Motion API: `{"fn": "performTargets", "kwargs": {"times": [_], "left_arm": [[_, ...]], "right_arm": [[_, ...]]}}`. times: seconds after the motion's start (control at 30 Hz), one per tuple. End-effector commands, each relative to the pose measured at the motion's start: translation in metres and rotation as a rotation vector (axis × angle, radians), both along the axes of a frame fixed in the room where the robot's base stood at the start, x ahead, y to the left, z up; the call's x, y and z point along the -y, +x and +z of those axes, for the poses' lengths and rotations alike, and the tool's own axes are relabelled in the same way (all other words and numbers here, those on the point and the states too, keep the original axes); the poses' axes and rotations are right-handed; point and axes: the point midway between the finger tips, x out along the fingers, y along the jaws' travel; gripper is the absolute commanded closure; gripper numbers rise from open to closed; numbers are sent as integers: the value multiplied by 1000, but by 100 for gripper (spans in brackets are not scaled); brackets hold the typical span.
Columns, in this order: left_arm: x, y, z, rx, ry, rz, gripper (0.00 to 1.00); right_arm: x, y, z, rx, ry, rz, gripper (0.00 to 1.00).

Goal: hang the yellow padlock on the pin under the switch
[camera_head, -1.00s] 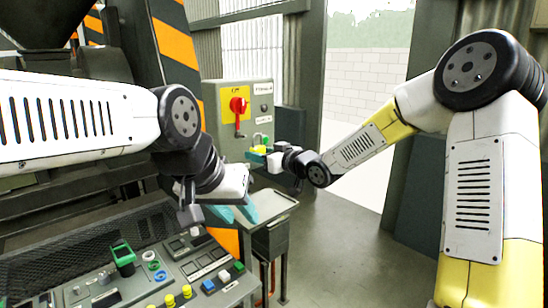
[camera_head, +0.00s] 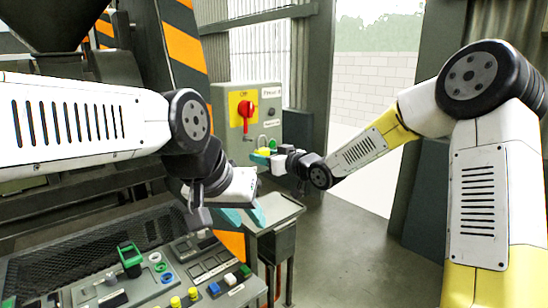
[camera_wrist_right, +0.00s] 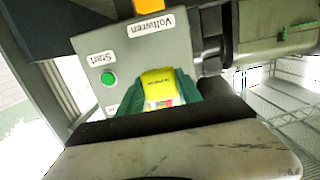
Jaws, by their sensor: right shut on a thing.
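The yellow padlock (camera_head: 263,151) is between the teal fingers of my right gripper (camera_head: 262,157), in front of the lower part of the grey switch box (camera_head: 229,145). Its shackle points up in the head view. In the right wrist view the padlock (camera_wrist_right: 160,85) sits between the green fingers of my right gripper (camera_wrist_right: 158,103), which is shut on it. The red switch (camera_head: 246,112) is on a yellow plate, up and left of the padlock. I cannot clearly make out the pin below it. My left gripper (camera_head: 244,216) is open and empty, lower down, with its teal fingers apart.
A grey stand (camera_head: 279,212) is below the switch box. A control desk with buttons (camera_head: 205,267) fills the lower left. In the wrist view a green button (camera_wrist_right: 108,78) is on the box beside the padlock. The floor at right is clear.

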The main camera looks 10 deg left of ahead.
Motion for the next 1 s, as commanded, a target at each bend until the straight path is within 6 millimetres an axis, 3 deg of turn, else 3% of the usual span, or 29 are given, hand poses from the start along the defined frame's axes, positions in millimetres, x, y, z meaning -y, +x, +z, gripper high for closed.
{"fn": "performTargets", "kwargs": {"times": [1.0], "left_arm": [[0, 0, 0, 0, 0, 0, 64]], "right_arm": [[-11, 8, 0, 1, 1, 0, 94]]}}
